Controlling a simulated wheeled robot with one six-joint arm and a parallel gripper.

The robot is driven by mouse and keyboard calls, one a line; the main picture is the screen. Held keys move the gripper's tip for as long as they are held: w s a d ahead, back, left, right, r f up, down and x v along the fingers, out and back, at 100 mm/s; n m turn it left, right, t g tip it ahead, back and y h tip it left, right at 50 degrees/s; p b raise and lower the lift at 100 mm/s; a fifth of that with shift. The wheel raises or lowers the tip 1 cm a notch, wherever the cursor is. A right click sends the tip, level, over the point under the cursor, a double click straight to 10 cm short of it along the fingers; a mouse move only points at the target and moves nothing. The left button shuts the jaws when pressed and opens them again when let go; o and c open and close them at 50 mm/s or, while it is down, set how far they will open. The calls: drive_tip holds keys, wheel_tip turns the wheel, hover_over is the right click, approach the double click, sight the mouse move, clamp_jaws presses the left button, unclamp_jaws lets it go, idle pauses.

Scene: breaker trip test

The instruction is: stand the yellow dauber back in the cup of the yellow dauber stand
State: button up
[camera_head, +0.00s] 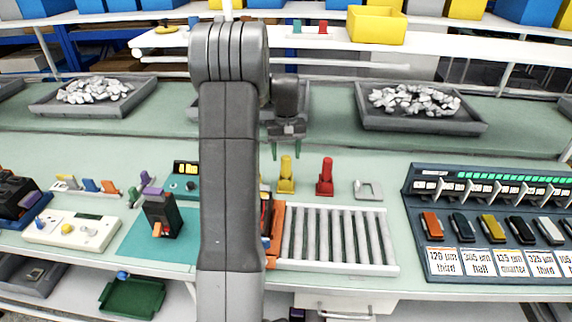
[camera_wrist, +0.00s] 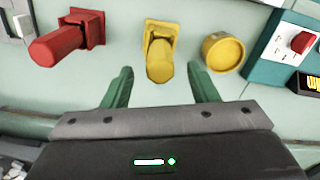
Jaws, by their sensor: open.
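The yellow dauber (camera_head: 286,166) stands upright in the yellow dauber stand (camera_head: 286,187) on the green bench, just right of my arm in the head view. In the wrist view the dauber (camera_wrist: 159,62) shows in the middle, rising from its stand (camera_wrist: 160,30). My gripper (camera_head: 287,151) is open and empty, pointing down above and a little behind the dauber in the head view. In the wrist view its green fingers (camera_wrist: 159,85) lie on either side of the dauber's near end, apart from it. The dauber's lower end is hidden in the stand.
A red dauber in a red stand (camera_head: 325,178) is close beside the yellow one. A round yellow container (camera_wrist: 222,52) is on its other side, mostly behind my arm in the head view. A roller rack (camera_head: 335,238) lies in front; a grey tray (camera_head: 420,122) is behind.

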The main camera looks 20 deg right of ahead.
sight(286, 165)
wheel_tip(286, 165, up, 8)
drive_tip(key=shift+r, duration=0.25)
wheel_tip(286, 165, down, 14)
drive_tip(key=shift+r+p, duration=0.1)
drive_tip(key=shift+p, duration=0.45)
drive_tip(key=shift+r, duration=0.3)
